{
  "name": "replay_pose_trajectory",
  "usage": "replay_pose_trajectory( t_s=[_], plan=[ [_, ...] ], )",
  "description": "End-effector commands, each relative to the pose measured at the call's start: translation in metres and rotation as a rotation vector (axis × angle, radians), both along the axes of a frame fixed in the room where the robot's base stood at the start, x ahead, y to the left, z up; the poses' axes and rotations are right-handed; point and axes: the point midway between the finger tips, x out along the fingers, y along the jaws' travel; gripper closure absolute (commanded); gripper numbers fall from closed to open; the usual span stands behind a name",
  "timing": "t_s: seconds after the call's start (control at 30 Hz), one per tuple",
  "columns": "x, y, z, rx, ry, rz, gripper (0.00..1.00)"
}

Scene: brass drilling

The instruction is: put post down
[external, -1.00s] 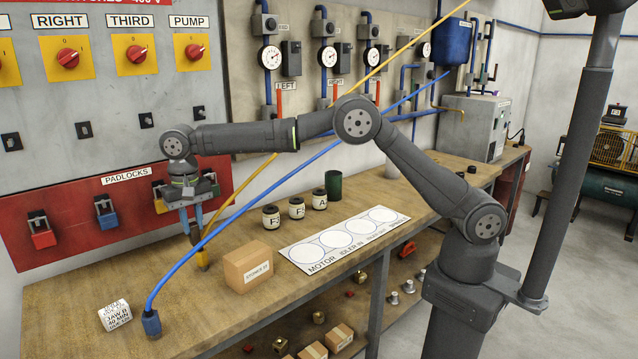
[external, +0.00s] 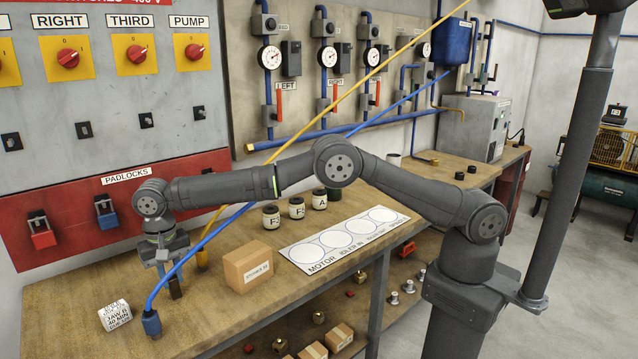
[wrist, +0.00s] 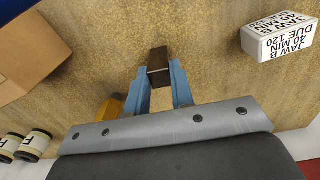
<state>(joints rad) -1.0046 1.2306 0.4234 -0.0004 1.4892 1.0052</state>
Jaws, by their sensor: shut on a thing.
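The post (external: 176,289) is a small dark brown block with a darker end. My gripper (external: 171,274) points down at the left of the bench and is shut on it. In the wrist view my gripper (wrist: 159,78) shows two blue fingers on either side of the post (wrist: 158,58). The post stands close above or on the wooden bench top (external: 90,287); I cannot tell if it touches. Its upper part is hidden between the fingers in the external view.
A yellow hose end (external: 202,259) is close behind my gripper. A blue hose end (external: 151,323) and a white labelled block (external: 115,316) are in front to the left. A cardboard box (external: 247,266) stands to the right. Labelled tins (external: 271,217) stand farther back.

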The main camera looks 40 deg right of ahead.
Motion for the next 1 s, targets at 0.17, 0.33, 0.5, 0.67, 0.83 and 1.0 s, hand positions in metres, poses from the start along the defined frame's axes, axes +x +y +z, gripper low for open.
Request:
replay_pose_trajectory(
  t_s=[0.17,0.33,0.5,0.67,0.83,1.0],
  plan=[
    [0.000,0.000,0.001,0.002,-0.001,0.000,1.00],
    [0.000,0.000,-0.002,0.001,-0.001,0.000,0.73],
    [0.000,0.000,-0.002,0.001,-0.001,0.000,0.57],
    [0.000,0.000,-0.002,0.001,-0.001,0.000,0.57],
    [0.001,0.001,0.009,0.004,-0.002,0.000,0.57],
    [0.001,0.001,0.041,0.006,-0.004,0.000,0.57]
  ],
)
